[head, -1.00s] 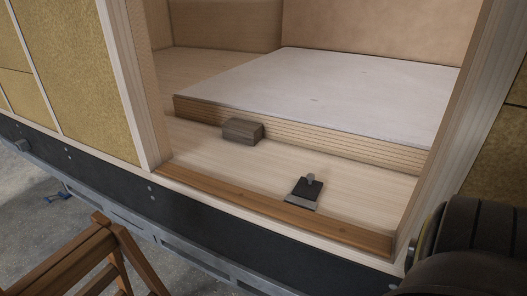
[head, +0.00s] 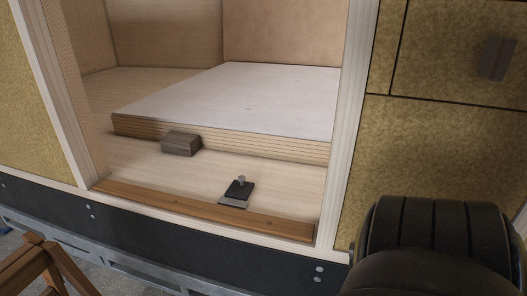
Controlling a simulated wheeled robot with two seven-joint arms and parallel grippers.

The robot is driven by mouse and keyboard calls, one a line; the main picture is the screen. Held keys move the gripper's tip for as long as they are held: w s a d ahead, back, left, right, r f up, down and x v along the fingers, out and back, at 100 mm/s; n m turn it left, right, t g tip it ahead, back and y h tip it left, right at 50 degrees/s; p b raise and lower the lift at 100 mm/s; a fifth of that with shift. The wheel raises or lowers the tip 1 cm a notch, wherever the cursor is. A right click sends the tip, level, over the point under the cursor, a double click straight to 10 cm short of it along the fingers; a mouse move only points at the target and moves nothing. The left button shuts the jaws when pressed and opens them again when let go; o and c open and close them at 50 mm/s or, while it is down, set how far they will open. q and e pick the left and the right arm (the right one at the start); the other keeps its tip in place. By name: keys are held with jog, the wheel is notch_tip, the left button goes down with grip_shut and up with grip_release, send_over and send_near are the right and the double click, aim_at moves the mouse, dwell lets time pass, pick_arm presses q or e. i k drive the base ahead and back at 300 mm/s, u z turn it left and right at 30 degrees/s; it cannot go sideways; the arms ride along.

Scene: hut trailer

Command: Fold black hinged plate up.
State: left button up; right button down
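The black hinged plate (head: 239,191) lies on the pale wooden floor inside the trailer doorway, near the front sill. It looks flat, with a grey strip along its near edge and a small grey knob on top. A dark, ribbed, rounded part of my own right arm (head: 425,240) fills the lower right of the head view, well apart from the plate. Neither of my grippers shows in the head view.
A small grey-brown block (head: 181,143) sits against the front of a raised white-topped platform (head: 250,100). A brown sill (head: 200,209) runs along the doorway's front edge. A door post (head: 345,130) stands right. A wooden stool or ladder (head: 40,268) stands outside, lower left.

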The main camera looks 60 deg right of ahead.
aim_at(239, 189)
jog(key=k, duration=0.4)
jog(key=z, duration=0.8)
jog(key=i, duration=1)
jog(key=z, duration=0.05)
